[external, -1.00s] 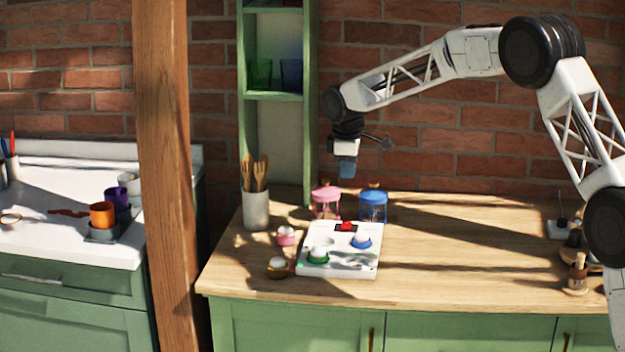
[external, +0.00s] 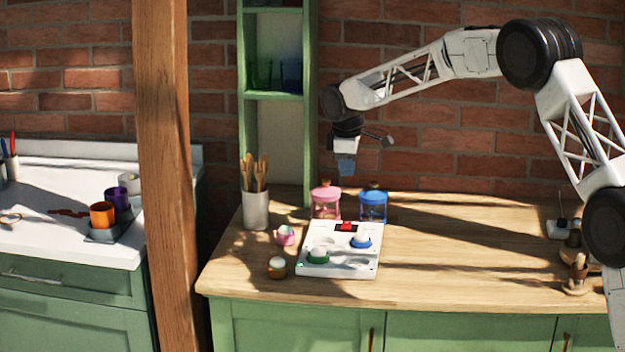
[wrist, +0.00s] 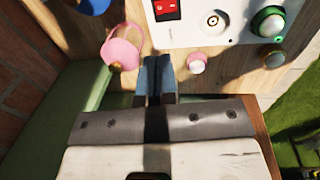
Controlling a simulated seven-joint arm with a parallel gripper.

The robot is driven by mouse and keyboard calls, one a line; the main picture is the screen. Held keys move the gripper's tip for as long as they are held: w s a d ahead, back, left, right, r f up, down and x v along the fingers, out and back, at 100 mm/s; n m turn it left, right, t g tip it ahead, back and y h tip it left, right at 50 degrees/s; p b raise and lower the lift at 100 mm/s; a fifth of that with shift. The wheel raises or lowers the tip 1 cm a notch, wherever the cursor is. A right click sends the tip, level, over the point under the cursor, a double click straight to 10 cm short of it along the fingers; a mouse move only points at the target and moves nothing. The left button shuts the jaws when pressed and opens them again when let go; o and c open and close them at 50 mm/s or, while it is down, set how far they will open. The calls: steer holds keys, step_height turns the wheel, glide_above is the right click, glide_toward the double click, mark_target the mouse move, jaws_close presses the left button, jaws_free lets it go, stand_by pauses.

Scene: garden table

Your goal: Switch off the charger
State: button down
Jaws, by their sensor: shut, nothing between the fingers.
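The charger (external: 322,268) is a white panel with round bays lying on the wooden counter. A red switch in a dark frame (external: 346,227) sits at its far edge. The switch also shows at the top of the wrist view (wrist: 166,9). A green-based white bulb-like piece (external: 318,256) and a blue-based one (external: 361,240) stand in bays; other bays look empty. My gripper (external: 346,170) hangs well above the counter, behind the charger. Its blue fingers are together and empty, pointing toward the pink lantern and charger in the wrist view (wrist: 155,75). I cannot tell the switch's position.
A pink lantern (external: 326,203) and a blue lantern (external: 373,207) stand behind the charger. A pink-based piece (external: 285,236) and a brown-based piece (external: 278,268) stand to its left. A utensil pot (external: 256,210) is farther left. The counter right of the charger is mostly clear.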

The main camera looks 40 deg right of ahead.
mark_target(347, 223)
steer(key=f, duration=0.9)
steer(key=w+d+f, duration=0.1)
steer(key=f, duration=0.3)
steer(key=shift+d+f, duration=0.1)
steer(key=shift+f, duration=0.2)
steer(key=shift+w, duration=0.1)
